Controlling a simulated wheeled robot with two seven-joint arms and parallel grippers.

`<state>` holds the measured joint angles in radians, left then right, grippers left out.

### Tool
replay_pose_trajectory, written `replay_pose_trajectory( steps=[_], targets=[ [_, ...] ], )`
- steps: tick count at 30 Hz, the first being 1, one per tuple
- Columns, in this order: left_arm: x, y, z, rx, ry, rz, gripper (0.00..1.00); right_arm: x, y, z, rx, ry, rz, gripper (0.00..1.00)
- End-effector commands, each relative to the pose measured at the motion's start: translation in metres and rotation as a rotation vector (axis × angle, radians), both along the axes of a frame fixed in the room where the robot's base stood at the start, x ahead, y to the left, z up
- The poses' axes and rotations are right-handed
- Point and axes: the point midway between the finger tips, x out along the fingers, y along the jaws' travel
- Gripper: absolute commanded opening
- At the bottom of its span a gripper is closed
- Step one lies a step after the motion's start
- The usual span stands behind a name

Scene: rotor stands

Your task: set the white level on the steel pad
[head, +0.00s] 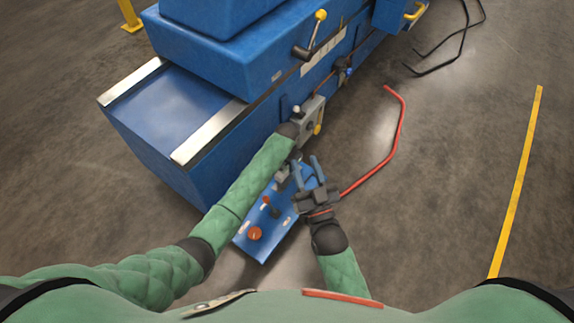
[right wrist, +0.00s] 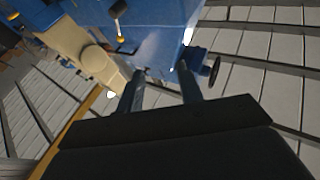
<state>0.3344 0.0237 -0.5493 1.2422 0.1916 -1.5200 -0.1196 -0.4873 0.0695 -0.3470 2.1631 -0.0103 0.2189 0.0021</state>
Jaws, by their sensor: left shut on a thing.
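I cannot make out the white level in either view. Two bright steel strips (head: 205,131) lie on the machine's left end. I cannot tell whether either is the steel pad.
The blue machine (head: 150,125) fills the upper left. A lever with a yellow knob (head: 320,15) stands out from it. The control panel (head: 268,222) has a red button. A red bent rod (head: 402,125) is at the right. The floor by the yellow line (head: 519,180) is clear.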

Motion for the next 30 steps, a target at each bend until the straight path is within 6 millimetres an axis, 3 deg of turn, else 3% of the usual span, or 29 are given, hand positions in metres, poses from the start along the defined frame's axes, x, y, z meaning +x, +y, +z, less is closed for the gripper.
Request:
replay_pose_trajectory(
  steps=[21,30],
  targets=[
    [0.0,0.0,-0.004,0.0,0.0,0.0,0.03,-0.006,-0.005,0.055,0.041,-0.175,-0.011,0.36],
    [0.0,0.0,-0.009,0.0,0.0,0.0,0.03,-0.003,-0.002,0.029,0.022,-0.091,-0.006,0.36]
  ],
)
